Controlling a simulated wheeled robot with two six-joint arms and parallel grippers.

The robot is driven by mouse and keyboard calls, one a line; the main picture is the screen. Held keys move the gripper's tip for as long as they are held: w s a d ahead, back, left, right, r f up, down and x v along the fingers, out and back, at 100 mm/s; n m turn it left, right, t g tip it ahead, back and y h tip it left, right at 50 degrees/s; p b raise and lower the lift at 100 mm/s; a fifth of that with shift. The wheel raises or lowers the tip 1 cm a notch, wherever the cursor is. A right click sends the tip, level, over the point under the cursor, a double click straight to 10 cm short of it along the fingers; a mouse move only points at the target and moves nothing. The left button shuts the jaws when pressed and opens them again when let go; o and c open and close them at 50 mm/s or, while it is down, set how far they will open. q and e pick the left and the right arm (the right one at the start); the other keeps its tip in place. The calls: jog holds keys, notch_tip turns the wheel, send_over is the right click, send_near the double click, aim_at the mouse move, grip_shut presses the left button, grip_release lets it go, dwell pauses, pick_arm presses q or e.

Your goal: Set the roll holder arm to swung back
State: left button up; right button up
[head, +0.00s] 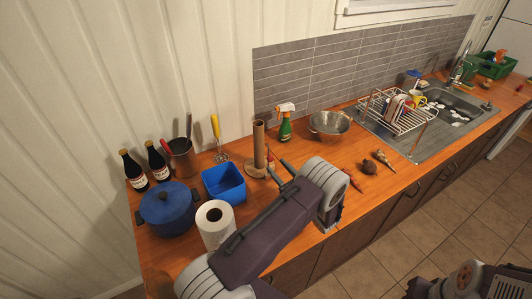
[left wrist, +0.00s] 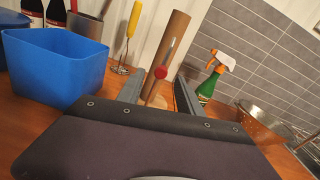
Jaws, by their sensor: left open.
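The roll holder has an upright brown post (head: 259,144) on a round base, standing near the wall on the counter. The post also shows in the left wrist view (left wrist: 168,50). A thin, light rod with a red knob (left wrist: 160,72) shows in front of the post, apparently the holder's arm; its far end is hard to make out. My left gripper (head: 275,168) is open, close in front of the post. In the left wrist view its fingers (left wrist: 159,78) stand either side of the red knob; I cannot tell whether they touch it. My right gripper is out of view.
A blue bin (head: 224,184), white paper roll (head: 215,224) and blue pot (head: 167,209) stand left of the holder. A spray bottle (head: 285,126) and metal colander (head: 330,124) stand right. Small items lie along the counter toward the dish rack (head: 398,112).

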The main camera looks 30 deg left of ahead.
aim_at(269, 157)
pick_arm(q)
jog(key=shift+a, duration=0.2)
jog(key=shift+w+a+r, duration=0.1)
jog(key=shift+w+a, duration=0.05)
jog(key=shift+a, duration=0.15)
jog(key=p+x, duration=0.3)
jog(key=x, duration=0.5)
jog(key=shift+w, duration=0.15)
jog(key=shift+d, duration=0.1)
grip_shut()
dwell(0.6)
